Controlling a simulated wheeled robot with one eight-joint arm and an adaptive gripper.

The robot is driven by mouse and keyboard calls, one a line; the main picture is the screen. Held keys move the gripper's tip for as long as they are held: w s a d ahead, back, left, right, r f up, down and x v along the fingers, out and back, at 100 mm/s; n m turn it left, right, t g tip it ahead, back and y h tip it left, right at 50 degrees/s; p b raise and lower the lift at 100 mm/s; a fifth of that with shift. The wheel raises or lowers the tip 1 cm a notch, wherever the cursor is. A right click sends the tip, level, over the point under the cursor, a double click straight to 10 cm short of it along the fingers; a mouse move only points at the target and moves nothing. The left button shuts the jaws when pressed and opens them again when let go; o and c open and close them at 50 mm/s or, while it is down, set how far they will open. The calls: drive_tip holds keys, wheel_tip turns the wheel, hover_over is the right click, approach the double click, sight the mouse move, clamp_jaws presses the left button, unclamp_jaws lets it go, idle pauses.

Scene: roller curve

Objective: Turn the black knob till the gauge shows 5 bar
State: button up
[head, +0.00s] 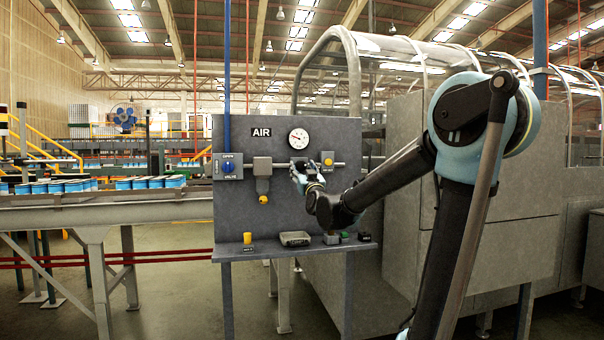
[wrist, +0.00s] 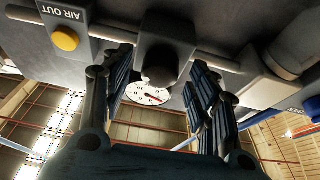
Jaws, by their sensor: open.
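The black knob (wrist: 166,48) is in the upper middle of the wrist view, under the pipe on the grey panel. In the head view my gripper hides it. My gripper (head: 300,175) is at the panel, just below the gauge. In the wrist view my gripper (wrist: 160,85) is open, with one finger on each side of the knob; I cannot tell whether they touch it. The round white gauge (head: 299,138) is right of the AIR sign. It also shows, upside down and partly covered, in the wrist view (wrist: 147,94); its reading is too small to tell.
The panel (head: 235,220) carries a blue valve (head: 228,167), a grey filter unit (head: 263,170) and a yellow AIR OUT button (head: 328,159). A shelf below holds a grey tray (head: 295,239) and small items. A conveyor (head: 100,207) stands left, a large grey machine right.

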drive_tip(key=c, duration=1.1)
drive_tip(key=shift+o, duration=0.3)
drive_tip(key=shift+a, duration=0.25)
drive_tip(key=shift+d, duration=0.15)
